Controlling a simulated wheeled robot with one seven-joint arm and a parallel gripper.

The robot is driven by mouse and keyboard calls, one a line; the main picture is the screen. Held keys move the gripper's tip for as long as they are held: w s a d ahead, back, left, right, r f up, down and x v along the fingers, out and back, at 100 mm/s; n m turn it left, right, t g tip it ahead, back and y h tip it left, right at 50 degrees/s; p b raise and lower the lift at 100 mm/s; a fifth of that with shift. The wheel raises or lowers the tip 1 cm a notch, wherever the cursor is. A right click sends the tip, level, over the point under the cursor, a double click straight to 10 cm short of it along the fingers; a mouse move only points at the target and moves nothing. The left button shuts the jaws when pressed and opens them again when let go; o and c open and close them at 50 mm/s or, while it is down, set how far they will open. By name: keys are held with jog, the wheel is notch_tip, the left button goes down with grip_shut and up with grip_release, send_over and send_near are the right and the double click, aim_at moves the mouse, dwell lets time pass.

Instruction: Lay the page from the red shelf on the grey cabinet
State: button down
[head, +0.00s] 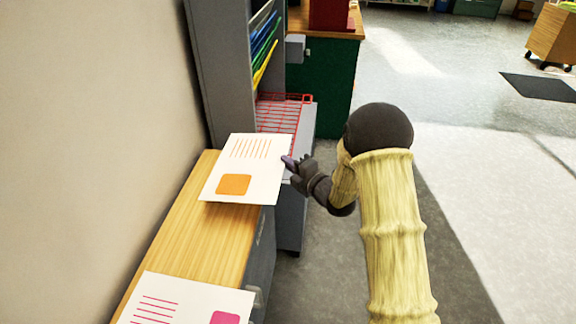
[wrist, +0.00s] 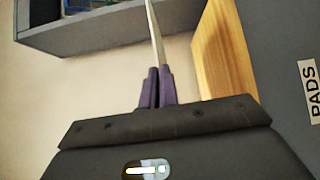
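My gripper (head: 290,164) is shut on the right edge of a white page (head: 262,180) with orange lines and an orange square. The page is held flat over the far end of the grey cabinet's wooden top (head: 190,225), seemingly a little above it. In the wrist view the page (wrist: 154,30) shows edge-on between the dark fingertips (wrist: 155,88), with the wooden top (wrist: 222,55) to the right. The red wire shelf (head: 283,112) stands just beyond the page; the part in view is empty.
A second page (head: 190,302) with pink lines and a pink square lies at the cabinet's near end. A grey rack (head: 222,75) with coloured shelves rises behind, against the wall. A green cabinet (head: 330,85) stands farther back. The floor to the right is open.

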jog(key=shift+a+f, duration=0.1)
jog(key=shift+a, duration=0.05)
jog(key=shift+w+a+f+b, duration=0.1)
jog(key=shift+a+f+b, duration=1.15)
jog(key=shift+f, duration=0.55)
jog(key=shift+w+a+f+b, duration=0.1)
jog(key=shift+a+f+b, duration=1.2)
jog(key=shift+f, duration=0.5)
jog(key=shift+w+a+f+b, duration=0.1)
jog(key=shift+a+f+b, duration=0.95)
jog(key=shift+a+f, duration=0.55)
jog(key=shift+d+f, duration=0.2)
jog(key=c, duration=1.6)
grip_release()
jog(key=shift+o, duration=0.8)
jog(key=shift+s+f, duration=0.1)
